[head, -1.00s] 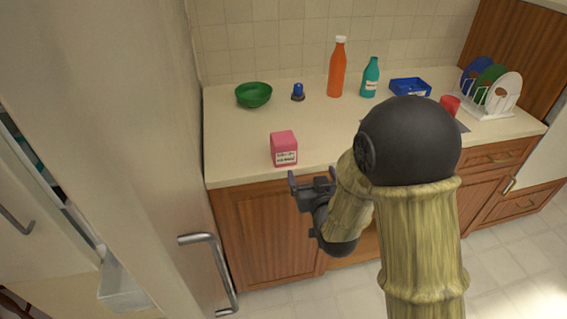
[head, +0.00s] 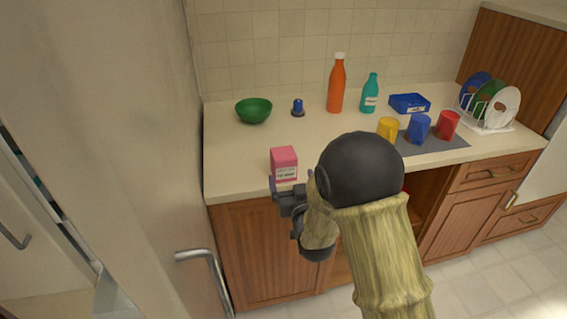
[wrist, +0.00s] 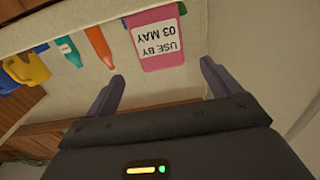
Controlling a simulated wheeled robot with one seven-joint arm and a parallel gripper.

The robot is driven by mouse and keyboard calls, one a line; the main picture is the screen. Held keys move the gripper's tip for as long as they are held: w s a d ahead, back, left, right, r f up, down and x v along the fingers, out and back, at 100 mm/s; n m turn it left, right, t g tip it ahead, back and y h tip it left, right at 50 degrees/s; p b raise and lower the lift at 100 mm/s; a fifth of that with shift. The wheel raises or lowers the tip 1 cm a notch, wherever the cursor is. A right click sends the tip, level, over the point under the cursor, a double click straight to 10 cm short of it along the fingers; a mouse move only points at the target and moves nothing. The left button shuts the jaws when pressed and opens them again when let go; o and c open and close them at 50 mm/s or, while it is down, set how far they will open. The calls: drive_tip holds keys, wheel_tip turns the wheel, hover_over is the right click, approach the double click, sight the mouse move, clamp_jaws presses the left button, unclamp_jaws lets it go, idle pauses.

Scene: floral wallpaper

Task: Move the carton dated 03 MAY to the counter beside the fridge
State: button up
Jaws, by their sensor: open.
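A pink carton (head: 284,163) stands upright near the front edge of the counter (head: 232,161), next to the fridge (head: 150,110). In the wrist view the carton (wrist: 160,59) shows a white label reading "USE BY 03 MAY", upside down. My gripper (head: 291,183) is open and empty at the counter's front edge, just in front of the carton. In the wrist view its two fingers (wrist: 162,82) point toward the carton, which lies between and beyond the tips. No contact shows.
A green bowl (head: 253,110), a blue-topped small item (head: 298,107), an orange bottle (head: 337,85) and a teal bottle (head: 370,94) stand behind. Yellow (head: 387,129), blue (head: 418,128) and red (head: 447,125) cups, a blue tray (head: 409,103) and a dish rack (head: 491,124) are at right.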

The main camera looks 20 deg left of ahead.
sight(287, 165)
drive_tip(key=p+x, duration=0.1)
drive_tip(key=x, duration=0.5)
drive_tip(key=shift+w+a, duration=0.15)
drive_tip(key=shift+w, duration=0.15)
drive_tip(key=x, duration=0.2)
drive_tip(key=r+p+x, duration=0.1)
drive_tip(key=x, duration=0.1)
drive_tip(key=shift+w+a, duration=0.15)
drive_tip(key=shift+a, duration=0.05)
drive_tip(key=shift+w+a+f+p, duration=0.1)
drive_tip(key=shift+w+a+p, duration=0.1)
drive_tip(key=shift+w+p, duration=0.15)
